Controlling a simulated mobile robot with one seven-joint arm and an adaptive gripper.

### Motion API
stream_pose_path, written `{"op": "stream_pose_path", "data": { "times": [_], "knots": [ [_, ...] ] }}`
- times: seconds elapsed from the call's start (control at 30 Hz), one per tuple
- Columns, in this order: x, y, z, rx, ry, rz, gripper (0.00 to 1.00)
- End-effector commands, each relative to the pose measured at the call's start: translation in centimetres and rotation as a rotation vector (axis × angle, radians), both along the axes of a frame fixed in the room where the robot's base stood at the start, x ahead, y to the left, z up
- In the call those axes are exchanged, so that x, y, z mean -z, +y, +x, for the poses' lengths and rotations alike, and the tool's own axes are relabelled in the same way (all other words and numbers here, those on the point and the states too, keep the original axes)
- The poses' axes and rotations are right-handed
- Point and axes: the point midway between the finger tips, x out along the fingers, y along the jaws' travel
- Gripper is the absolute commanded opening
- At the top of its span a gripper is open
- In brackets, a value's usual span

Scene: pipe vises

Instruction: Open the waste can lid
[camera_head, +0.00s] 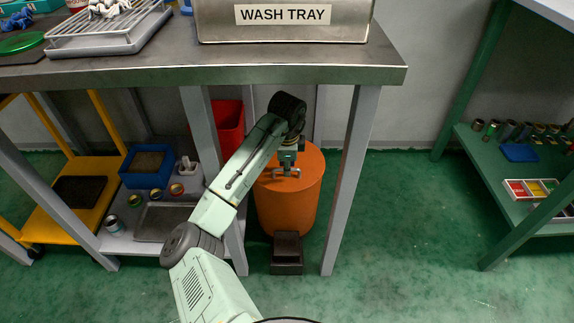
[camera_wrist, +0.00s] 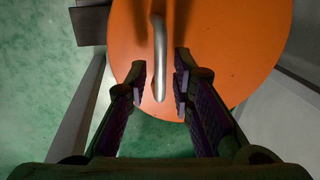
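The orange waste can (camera_head: 288,210) stands on the floor under the wash tray table, with its round lid (camera_head: 307,170) flat and shut. A dark pedal block (camera_head: 287,252) is at its front base. A grey metal handle (camera_wrist: 159,55) stands up on the orange lid (camera_wrist: 235,45) in the wrist view. My gripper (camera_head: 287,168) reaches down from above to the handle. In the wrist view my gripper (camera_wrist: 162,80) is open, with one finger on each side of the handle and visible gaps to it. My arm hides part of the can's left side.
The table edge (camera_head: 230,73) overhangs above my arm, and a grey table leg (camera_head: 350,180) stands just right of the can. A red bin (camera_head: 230,125) is behind left. A lower shelf with a blue box (camera_head: 147,167) is left. Green floor (camera_head: 410,220) is clear at right.

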Motion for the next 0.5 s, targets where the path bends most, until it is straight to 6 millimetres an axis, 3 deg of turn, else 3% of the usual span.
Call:
{"op": "stream_pose_path", "data": {
  "times": [0.3,0.5],
  "knots": [
    [-0.03,0.00,-0.01,0.000,0.000,0.000,0.00],
    [-0.03,0.00,-0.03,0.000,0.001,0.000,0.00]
  ]
}}
